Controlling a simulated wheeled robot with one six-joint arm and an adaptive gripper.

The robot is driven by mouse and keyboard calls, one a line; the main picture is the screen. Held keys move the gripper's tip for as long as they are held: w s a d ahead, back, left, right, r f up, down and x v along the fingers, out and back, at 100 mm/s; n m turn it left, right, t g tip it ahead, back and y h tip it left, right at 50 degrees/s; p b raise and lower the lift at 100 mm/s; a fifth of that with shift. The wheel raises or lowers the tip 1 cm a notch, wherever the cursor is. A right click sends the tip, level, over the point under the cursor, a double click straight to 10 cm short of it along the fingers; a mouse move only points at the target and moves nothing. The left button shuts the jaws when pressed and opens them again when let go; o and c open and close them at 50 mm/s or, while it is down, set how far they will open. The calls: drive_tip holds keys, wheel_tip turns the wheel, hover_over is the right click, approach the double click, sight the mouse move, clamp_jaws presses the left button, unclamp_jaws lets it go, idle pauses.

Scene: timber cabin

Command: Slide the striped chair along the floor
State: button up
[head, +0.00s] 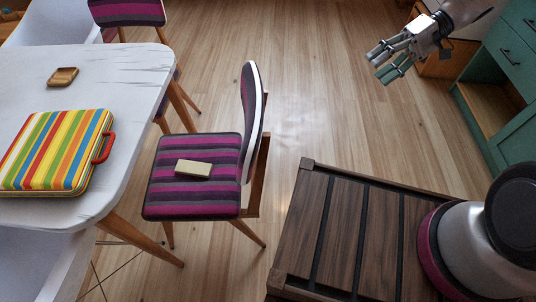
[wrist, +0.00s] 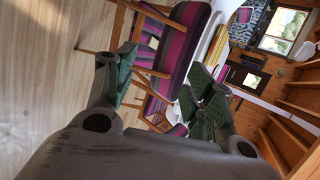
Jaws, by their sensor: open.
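The striped chair (head: 196,178) stands on the floor beside the white table, with purple and dark stripes on its seat and back. Its seat faces the table and its back is toward the right. A small pale block (head: 193,169) lies on the seat. My gripper (head: 384,62) is open and empty, up at the right of the head view, well apart from the chair. In the wrist view a striped chair (wrist: 184,45) shows tilted beyond the open fingers (wrist: 160,95). The chair's far legs are partly hidden.
The white table (head: 120,75) holds a striped case (head: 58,150) and a small wooden tray (head: 63,76). Another striped chair (head: 127,12) stands at the back. Green cabinets (head: 505,75) line the right. The floor (head: 300,110) between chair and cabinets is clear.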

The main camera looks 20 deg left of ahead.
drive_tip(key=a+f+g+y, duration=0.15)
drive_tip(key=a+f, duration=0.35)
drive_tip(key=f, duration=0.5)
drive_tip(key=a+f+y, duration=0.3)
drive_tip(key=a+f, duration=0.3)
drive_tip(key=f, duration=0.3)
drive_tip(key=s+a+f+m+t+y, duration=0.1)
drive_tip(key=s+a+f+y, duration=0.2)
drive_tip(key=f, duration=0.6)
drive_tip(key=s+a+f+t+y, duration=0.15)
drive_tip(key=s+f, duration=0.35)
drive_tip(key=f, duration=0.5)
drive_tip(key=shift+g+h, duration=0.3)
drive_tip(key=shift+g, duration=0.1)
drive_tip(key=x, duration=1.6)
drive_tip(key=shift+w+a+r, duration=0.1)
drive_tip(key=shift+w+r, duration=0.05)
drive_tip(key=shift+w, duration=0.1)
clamp_jaws()
